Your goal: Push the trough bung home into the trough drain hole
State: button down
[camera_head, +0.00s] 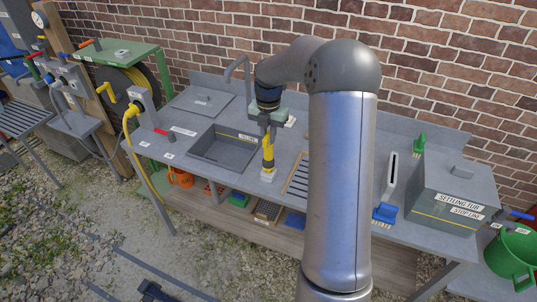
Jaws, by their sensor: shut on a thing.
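The trough (212,162) is a dark grey rectangular basin sunk in the grey bench, left of centre, with a white label on its back wall. My gripper (268,168) points down just right of the trough, over the bench strip between it and a slatted panel. Its yellow and black fingers are shut on a small pale piece (268,175) at their tips. This piece is low, at or just above the bench; I cannot tell whether it touches. It is too small to tell whether it is the trough bung. I cannot make out the drain hole.
A bent grey tap (240,66) stands behind the trough. To the right are the slatted panel (298,178), a blue brush (385,214), a green-handled tool (419,143) and the grey settling tub (452,195). A yellow hose (129,130) hangs at the left. My arm hides the bench middle.

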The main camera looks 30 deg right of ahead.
jog(key=shift+r+p, duration=1.1)
jog(key=shift+r, duration=0.35)
